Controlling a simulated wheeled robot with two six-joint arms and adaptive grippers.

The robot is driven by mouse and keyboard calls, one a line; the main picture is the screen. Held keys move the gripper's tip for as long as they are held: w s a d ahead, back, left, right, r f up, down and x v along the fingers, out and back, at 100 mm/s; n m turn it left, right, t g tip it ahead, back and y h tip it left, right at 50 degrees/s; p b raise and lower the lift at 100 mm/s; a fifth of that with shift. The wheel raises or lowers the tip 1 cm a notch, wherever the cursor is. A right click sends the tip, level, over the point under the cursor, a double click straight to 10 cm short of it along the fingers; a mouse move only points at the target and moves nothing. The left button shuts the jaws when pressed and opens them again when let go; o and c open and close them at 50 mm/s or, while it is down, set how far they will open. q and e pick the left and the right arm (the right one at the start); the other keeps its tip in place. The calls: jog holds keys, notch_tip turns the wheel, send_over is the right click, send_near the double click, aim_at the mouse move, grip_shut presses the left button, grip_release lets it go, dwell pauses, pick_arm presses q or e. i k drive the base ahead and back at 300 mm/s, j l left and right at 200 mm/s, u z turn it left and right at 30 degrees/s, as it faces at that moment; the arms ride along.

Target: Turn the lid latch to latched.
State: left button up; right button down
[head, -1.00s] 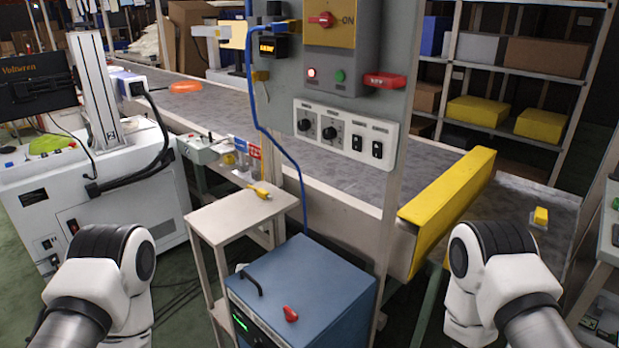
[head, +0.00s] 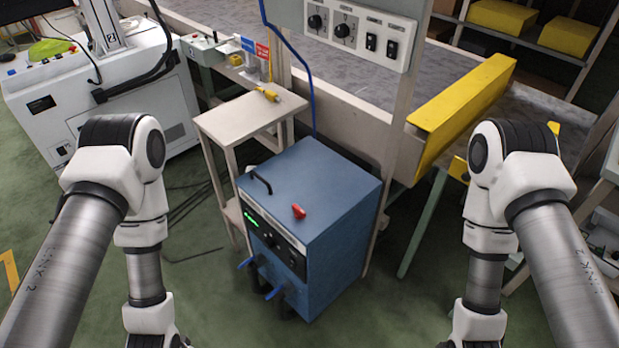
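A blue cabinet (head: 345,215) stands on the floor in the middle of the head view. On its lid is a small red latch knob (head: 298,211) near the front edge and a black handle (head: 261,182) at the left. The knob points up and to the left; whether that is latched I cannot tell. My two arms hang down at the left and right of the picture, both well apart from the cabinet. Both grippers are below the picture's lower edge, out of sight.
A small beige table (head: 250,117) stands left of the cabinet, with a yellow plug (head: 267,94) on it. A switch panel (head: 356,33) and its post are behind. A yellow guard (head: 465,110) edges the conveyor (head: 430,72) at right. The green floor before the cabinet is clear.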

aim_at(299, 214)
jog(key=j+z, duration=0.8)
jog(key=i+l, duration=0.05)
